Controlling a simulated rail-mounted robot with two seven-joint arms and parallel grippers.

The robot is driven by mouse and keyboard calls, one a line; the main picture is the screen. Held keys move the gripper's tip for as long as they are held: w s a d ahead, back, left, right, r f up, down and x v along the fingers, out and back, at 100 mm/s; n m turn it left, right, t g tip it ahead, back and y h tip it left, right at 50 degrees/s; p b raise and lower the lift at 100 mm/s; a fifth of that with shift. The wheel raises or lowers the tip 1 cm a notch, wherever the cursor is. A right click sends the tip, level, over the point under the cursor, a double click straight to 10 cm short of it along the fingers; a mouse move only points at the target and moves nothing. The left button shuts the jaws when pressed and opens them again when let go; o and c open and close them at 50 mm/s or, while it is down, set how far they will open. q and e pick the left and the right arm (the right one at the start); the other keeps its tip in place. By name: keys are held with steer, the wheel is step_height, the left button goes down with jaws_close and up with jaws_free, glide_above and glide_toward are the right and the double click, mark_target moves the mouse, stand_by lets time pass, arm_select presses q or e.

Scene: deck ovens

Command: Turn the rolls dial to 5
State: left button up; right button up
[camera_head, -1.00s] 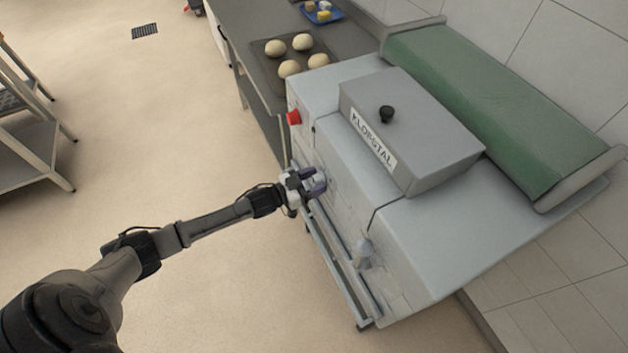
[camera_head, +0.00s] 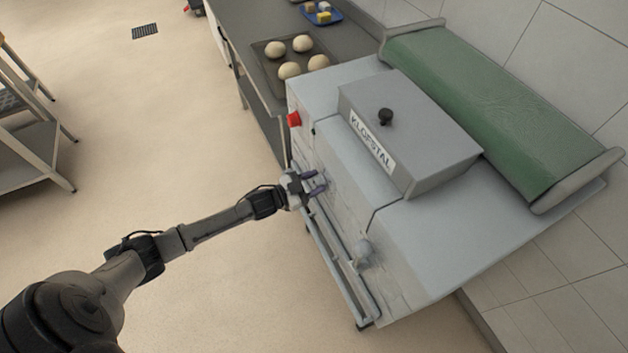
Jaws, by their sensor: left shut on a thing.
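The grey machine (camera_head: 440,245) carries a label plate reading "KLOFSTAL" (camera_head: 371,143). My left gripper (camera_head: 314,183) is at the machine's front face, its purple-grey fingers shut around a small part there. That part is mostly hidden between the fingers, and I cannot read any numbers or marks around it. A light grey knob or lever (camera_head: 363,250) sticks out lower on the same face, clear of the gripper. My right gripper is not in view.
A red button (camera_head: 294,119) sits on the machine's far front corner. A dark tray (camera_head: 270,53) with several dough balls is on the counter behind. A green belt (camera_head: 490,110) runs along the wall side. A metal rack (camera_head: 35,150) stands at left; open floor lies between.

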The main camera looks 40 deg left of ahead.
arm_select(q)
steer(key=m, duration=0.3)
steer(key=shift+d+m+p, duration=0.1)
steer(key=shift+m+p, duration=0.2)
steer(key=shift+m, duration=0.1)
steer(key=m, duration=0.3)
steer(key=shift+f+m, duration=0.1)
steer(key=shift+m, duration=0.2)
steer(key=m, duration=0.3)
steer(key=shift+s+f+m+b, duration=0.1)
steer(key=shift+m+b, duration=0.55)
steer(key=shift+m, duration=1.35)
steer(key=o, duration=0.9)
